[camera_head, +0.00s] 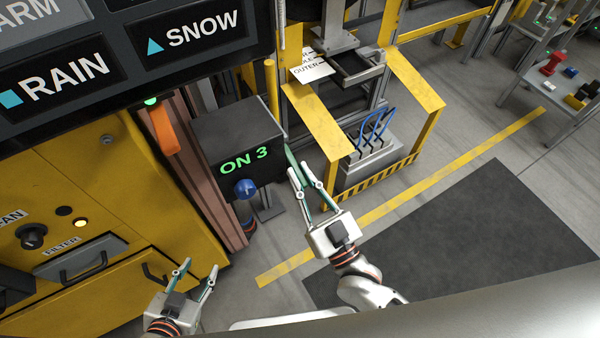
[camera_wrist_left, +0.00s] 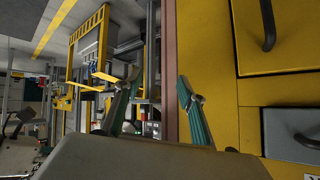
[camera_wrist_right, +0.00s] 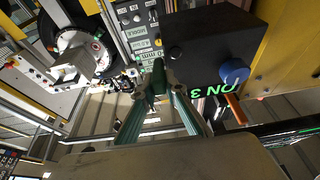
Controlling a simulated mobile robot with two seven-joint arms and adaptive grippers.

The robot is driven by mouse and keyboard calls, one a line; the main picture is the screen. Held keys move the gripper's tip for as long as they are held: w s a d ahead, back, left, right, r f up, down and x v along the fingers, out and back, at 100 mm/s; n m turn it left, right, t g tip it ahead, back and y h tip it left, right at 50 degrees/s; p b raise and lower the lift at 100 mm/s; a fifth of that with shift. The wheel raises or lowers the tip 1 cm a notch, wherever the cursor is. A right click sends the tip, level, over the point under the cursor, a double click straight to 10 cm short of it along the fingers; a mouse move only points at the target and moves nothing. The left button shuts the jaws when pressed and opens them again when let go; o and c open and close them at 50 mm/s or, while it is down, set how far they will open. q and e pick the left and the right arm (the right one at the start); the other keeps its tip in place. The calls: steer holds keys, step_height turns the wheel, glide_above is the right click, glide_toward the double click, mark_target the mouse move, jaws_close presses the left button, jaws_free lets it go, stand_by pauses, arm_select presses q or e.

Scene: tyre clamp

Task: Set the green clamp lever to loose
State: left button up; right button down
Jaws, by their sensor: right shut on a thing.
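The green clamp lever (camera_head: 290,158) is a slim dark-green handle just right of the black box. My right gripper (camera_head: 301,173) is shut on it, with a finger on each side. In the right wrist view the lever (camera_wrist_right: 157,78) stands between the fingertips, seen nearly end on; its pivot is hard to make out. My left gripper (camera_head: 199,268) is open and empty at the lower left, in front of the yellow cabinet. The left wrist view shows its fingers (camera_wrist_left: 160,85) spread apart.
The black box (camera_head: 235,135) reads "ON 3" and carries a blue knob (camera_head: 245,188) beside my right gripper. A yellow frame (camera_head: 322,125) stands behind. The floor at right holds a dark mat (camera_head: 470,240).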

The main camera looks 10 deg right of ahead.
steer(key=f+t+b, duration=0.1)
steer(key=b, duration=0.1)
steer(key=shift+w+f+b, duration=0.1)
steer(key=shift+w+b, duration=0.1)
steer(key=shift+b, duration=0.2)
steer(key=shift+t+y+b, duration=0.3)
steer(key=shift+b, duration=0.1)
steer(key=shift+r, duration=0.3)
steer(key=c, duration=2)
jaws_free()
steer(key=shift+c, duration=0.2)
steer(key=shift+f, duration=0.15)
